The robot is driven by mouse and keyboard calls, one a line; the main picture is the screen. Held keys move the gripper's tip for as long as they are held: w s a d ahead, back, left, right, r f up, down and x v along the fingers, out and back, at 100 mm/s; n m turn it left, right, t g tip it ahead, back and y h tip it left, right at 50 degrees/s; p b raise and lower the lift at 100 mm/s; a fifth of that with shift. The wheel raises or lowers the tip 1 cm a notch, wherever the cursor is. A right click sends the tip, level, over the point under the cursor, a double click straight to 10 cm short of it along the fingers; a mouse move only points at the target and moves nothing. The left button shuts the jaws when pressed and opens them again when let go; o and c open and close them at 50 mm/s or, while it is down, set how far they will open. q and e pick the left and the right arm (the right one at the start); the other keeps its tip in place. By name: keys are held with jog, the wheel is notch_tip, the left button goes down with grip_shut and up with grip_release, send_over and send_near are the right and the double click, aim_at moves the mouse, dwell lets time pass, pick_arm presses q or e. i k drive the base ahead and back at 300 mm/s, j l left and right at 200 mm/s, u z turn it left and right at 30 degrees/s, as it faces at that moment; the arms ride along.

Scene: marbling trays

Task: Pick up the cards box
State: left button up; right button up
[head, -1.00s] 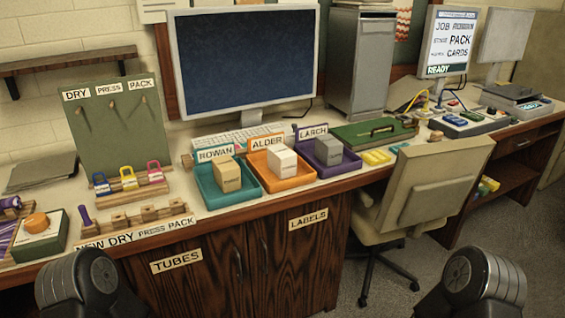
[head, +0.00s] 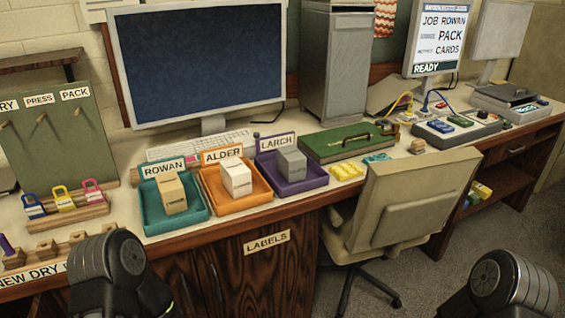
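A tan box (head: 171,194) stands in the teal tray (head: 150,224) marked ROWAN. A white box (head: 236,177) stands in the orange tray (head: 221,205) marked ALDER. A grey box (head: 292,164) stands in the purple tray (head: 297,187) marked LARCH. The small print on the boxes is too small to read, so I cannot tell which is the cards box. A screen (head: 439,40) at the back right reads JOB ROWAN, PACK, CARDS and READY. Only dark rounded parts of my two arms show at the bottom; neither gripper is in view.
A large monitor (head: 208,62) stands behind the trays. A chair (head: 413,208) sits against the desk right of the trays. Small coloured padlocks in a wooden rack (head: 68,219) are at left. A green case (head: 345,143) and yellow pieces (head: 346,171) lie right of the trays.

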aim_at(235, 177)
jog(key=i+l+z, duration=0.2)
jog(key=i+l, duration=0.5)
